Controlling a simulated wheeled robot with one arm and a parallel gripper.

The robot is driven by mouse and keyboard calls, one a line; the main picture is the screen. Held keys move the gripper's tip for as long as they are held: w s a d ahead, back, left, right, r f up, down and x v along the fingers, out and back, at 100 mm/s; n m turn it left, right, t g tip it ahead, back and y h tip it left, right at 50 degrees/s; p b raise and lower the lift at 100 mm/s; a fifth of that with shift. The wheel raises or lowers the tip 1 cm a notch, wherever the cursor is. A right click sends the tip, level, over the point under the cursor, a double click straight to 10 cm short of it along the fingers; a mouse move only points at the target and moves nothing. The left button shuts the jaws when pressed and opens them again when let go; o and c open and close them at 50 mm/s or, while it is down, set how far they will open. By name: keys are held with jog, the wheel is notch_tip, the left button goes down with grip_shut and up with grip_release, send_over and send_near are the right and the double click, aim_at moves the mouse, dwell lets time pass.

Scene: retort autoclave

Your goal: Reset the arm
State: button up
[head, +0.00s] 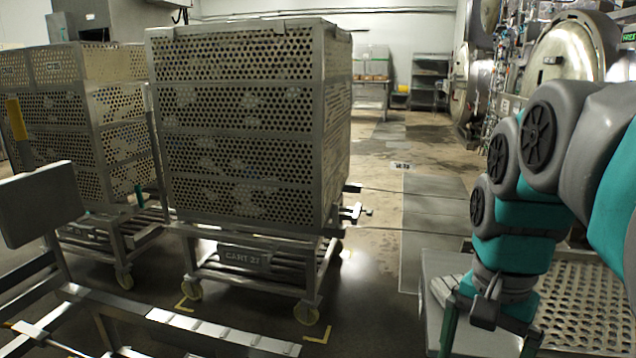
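My arm, grey and teal, folds down along the right side of the head view. My gripper (488,343) hangs at its lower end, pointing down, near the bottom edge. Its two dark green fingers stand well apart, with nothing seen held between them. The fingertips run close to or past the picture's bottom edge. Behind and around the gripper is a pale grey metal surface with a perforated panel (585,315) at the right. Whether the fingers touch it cannot be told.
A perforated basket stack (240,125) stands on a wheeled cart (245,257) left of the arm. Another stack (70,110) stands farther left. Metal rails (180,322) cross the lower left. Round retort doors (570,65) are at the back right. The floor (420,160) behind is open.

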jog(key=s+a+f+n, duration=0.2)
jog(key=s+f+n, duration=0.2)
jog(key=f, duration=0.3)
jog(key=s+a+f+n+g, duration=0.1)
jog(key=s+a+f+n, duration=0.2)
jog(key=s+f, duration=0.4)
jog(key=shift+a+n, duration=0.3)
jog(key=shift+n, duration=0.6)
jog(key=shift+s, duration=0.1)
